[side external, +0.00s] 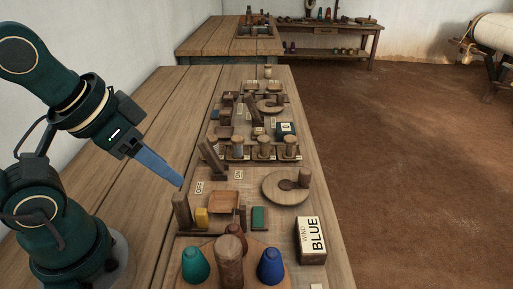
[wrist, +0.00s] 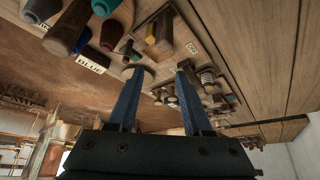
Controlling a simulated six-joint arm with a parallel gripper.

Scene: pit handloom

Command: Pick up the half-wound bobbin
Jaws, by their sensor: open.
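A rack (side external: 262,158) on the bench holds a row of bobbins with pale round tops. The left bobbin (side external: 237,146) shows a bluish-grey band on its body and may be the half-wound one; the winding is too small to be sure. My gripper (side external: 181,184) is left of and nearer the camera than the rack, above the bench, apart from the bobbins. In the wrist view my gripper (wrist: 160,70) has its two blue fingers spread with nothing between them. That view is tilted, and small bench parts lie beyond the fingertips.
A block labelled BLUE (side external: 311,240) stands near the bench's right edge. Teal (side external: 195,266) and blue (side external: 271,266) cones flank a wooden post (side external: 230,262). A round wooden disc (side external: 285,187) with a knob lies before the rack. Upright wooden levers (side external: 211,158) stand left of the rack. The bench's left side is clear.

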